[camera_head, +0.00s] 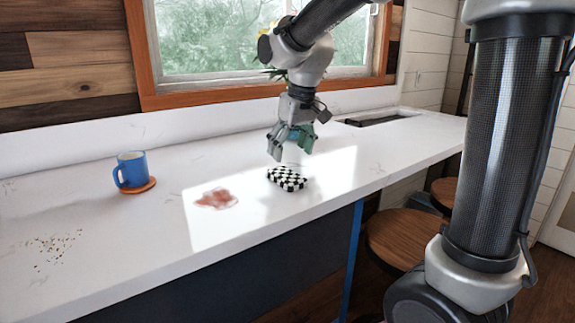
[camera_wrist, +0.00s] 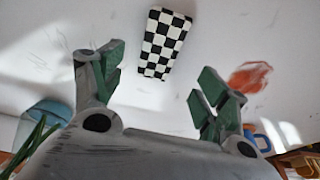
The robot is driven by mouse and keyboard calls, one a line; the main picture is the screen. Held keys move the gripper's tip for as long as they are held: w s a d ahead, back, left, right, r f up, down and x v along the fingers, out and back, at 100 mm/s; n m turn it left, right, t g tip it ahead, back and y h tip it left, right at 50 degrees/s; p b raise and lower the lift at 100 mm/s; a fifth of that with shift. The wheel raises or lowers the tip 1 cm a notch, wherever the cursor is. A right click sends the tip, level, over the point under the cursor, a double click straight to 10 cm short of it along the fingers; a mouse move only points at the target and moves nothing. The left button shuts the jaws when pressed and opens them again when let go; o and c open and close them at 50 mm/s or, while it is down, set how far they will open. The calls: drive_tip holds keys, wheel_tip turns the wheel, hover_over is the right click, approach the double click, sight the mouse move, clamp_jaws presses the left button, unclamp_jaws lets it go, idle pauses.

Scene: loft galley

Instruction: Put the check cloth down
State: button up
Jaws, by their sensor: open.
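The check cloth (camera_head: 287,178), a folded black and white checkered pad, lies flat on the white counter (camera_head: 105,222) in a patch of sunlight. It also shows in the wrist view (camera_wrist: 163,43), beyond and between the fingertips. My gripper (camera_head: 291,150) is above the cloth, apart from it. In the wrist view its green-padded fingers (camera_wrist: 155,85) are spread wide with nothing between them.
A reddish spill (camera_head: 216,198) lies left of the cloth. A blue mug (camera_head: 131,170) stands on an orange coaster (camera_head: 138,187) farther left. Dark crumbs (camera_head: 55,247) are scattered at the front left. A window (camera_head: 215,40) is behind the counter; wooden stools (camera_head: 400,235) stand at right.

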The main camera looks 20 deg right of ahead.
drive_tip(key=v, duration=0.5)
drive_tip(key=s+d+m, duration=0.2)
drive_tip(key=s+d, duration=0.7)
drive_tip(key=s, duration=0.3)
drive_tip(key=s+d+f, duration=0.2)
drive_tip(key=s, duration=0.3)
drive_tip(key=s+d+f+m+t+h, duration=0.1)
drive_tip(key=s+d+f, duration=0.1)
drive_tip(key=s, duration=0.4)
drive_tip(key=shift+d+f+m, duration=0.3)
drive_tip(key=shift+d+f, duration=0.1)
drive_tip(key=shift+f, duration=0.4)
